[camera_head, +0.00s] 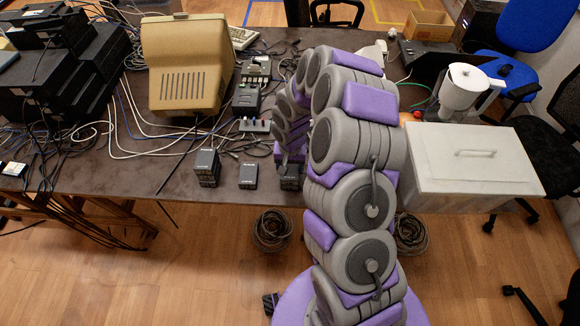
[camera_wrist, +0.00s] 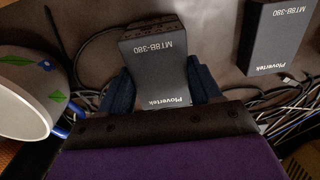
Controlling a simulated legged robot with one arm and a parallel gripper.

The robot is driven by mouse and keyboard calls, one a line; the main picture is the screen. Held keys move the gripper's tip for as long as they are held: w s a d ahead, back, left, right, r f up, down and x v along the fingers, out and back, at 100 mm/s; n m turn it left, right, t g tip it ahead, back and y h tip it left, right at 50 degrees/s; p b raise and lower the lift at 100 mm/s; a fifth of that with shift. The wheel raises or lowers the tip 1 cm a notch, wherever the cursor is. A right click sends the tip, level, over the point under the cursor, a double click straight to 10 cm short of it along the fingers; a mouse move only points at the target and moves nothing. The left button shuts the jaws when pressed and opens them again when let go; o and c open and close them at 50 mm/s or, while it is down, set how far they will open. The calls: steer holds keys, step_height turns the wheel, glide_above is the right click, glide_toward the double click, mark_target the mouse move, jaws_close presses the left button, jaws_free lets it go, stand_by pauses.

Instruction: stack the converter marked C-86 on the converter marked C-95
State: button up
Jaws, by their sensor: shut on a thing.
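My gripper (camera_wrist: 161,84) is shut on a dark grey box-shaped converter (camera_wrist: 157,60), with one dark blue finger on each side of it. In the head view this converter (camera_head: 290,178) shows under my gripper near the table's front edge, partly hidden by my arm. Another matching converter (camera_wrist: 277,38) lies apart to the right in the wrist view. In the head view, one flat converter (camera_head: 249,175) and one taller dark block (camera_head: 206,167) stand left of my gripper. The C-86 and C-95 marks are not readable.
A white mug (camera_wrist: 22,100) with leaf decoration stands close left of my gripper in the wrist view. Cables (camera_head: 140,140) run across the table (camera_head: 120,181). A beige monitor (camera_head: 187,65) stands behind; a lidded white box (camera_head: 470,165) is at right.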

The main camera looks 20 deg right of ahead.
steer(key=o, duration=1.2)
steer(key=shift+f, duration=0.1)
steer(key=shift+o, duration=0.2)
step_height(320, 180, up, 11)
steer(key=p, duration=0.3)
step_height(320, 180, up, 7)
steer(key=n, duration=0.1)
glide_above(290, 168)
steer(key=s, duration=0.4)
steer(key=s+r+n, duration=0.1)
steer(key=s+r, duration=0.3)
steer(key=s, duration=0.6)
steer(key=s+r+g, duration=0.1)
steer(key=s+r, duration=0.4)
steer(key=s, duration=0.5)
steer(key=s+r+n, duration=0.1)
steer(key=s+r, duration=0.4)
steer(key=s, duration=0.5)
steer(key=shift+s+a+n+g, duration=0.2)
steer(key=shift+a+n+g, duration=0.1)
steer(key=shift+a+g, duration=0.15)
